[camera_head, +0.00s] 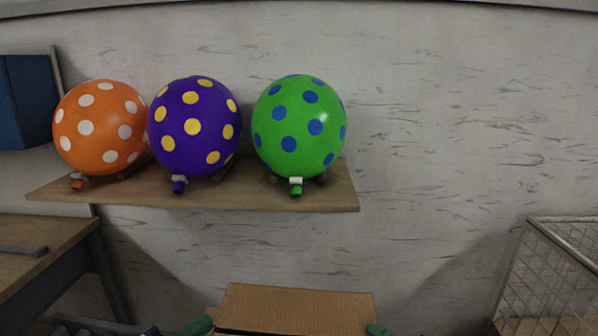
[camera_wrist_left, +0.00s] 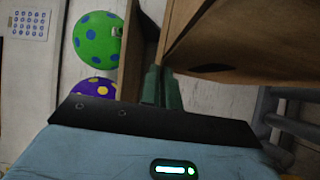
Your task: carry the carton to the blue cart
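The carton (camera_head: 300,308) is a brown cardboard box at the bottom middle of the head view; its lower part is cut off. My left gripper (camera_head: 195,327) has green fingers at the carton's left side. In the left wrist view the two green fingers (camera_wrist_left: 161,88) are close together against the brown cardboard (camera_wrist_left: 235,35), seemingly pinching its edge. Only a green tip of my right gripper (camera_head: 378,330) shows at the carton's right side; its grip is hidden. I cannot make out a blue cart for certain.
A wooden shelf (camera_head: 250,199) on the wall holds an orange balloon (camera_head: 100,128), a purple balloon (camera_head: 194,127) and a green balloon (camera_head: 299,127). A wooden table (camera_head: 40,250) stands at left, a wire mesh basket (camera_head: 555,275) at right. A blue box-like object (camera_head: 25,100) is at upper left.

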